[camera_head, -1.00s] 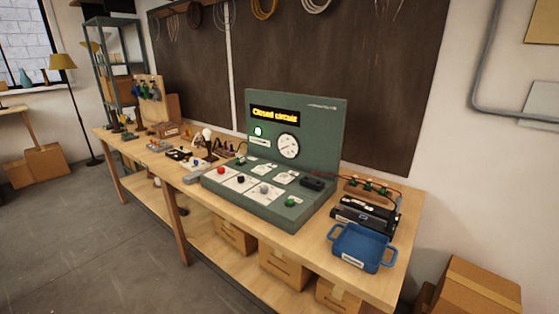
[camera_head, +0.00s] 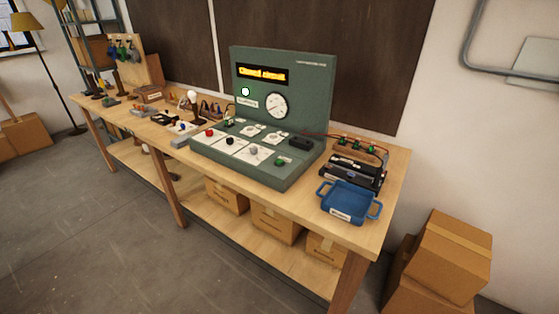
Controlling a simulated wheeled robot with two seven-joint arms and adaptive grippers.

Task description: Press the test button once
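A green test panel (camera_head: 310,92) stands on the wooden bench (camera_head: 355,226). Its sloped front deck carries a red button (camera_head: 209,133), a black one (camera_head: 230,141), a grey one (camera_head: 253,150) and a green one (camera_head: 279,162). Their labels are too small to read, so I cannot tell which is the test button. The yellow display (camera_head: 262,74) is lit, its text blurred now. A white lamp (camera_head: 245,91) glows beside the round dial (camera_head: 276,105). Neither of my grippers is in view.
A blue tray (camera_head: 349,202) and a black device (camera_head: 352,175) sit right of the panel. A small bulb lamp (camera_head: 194,101) and loose parts lie to its left. Cardboard boxes (camera_head: 447,252) stand on the floor at right. The floor before the bench is clear.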

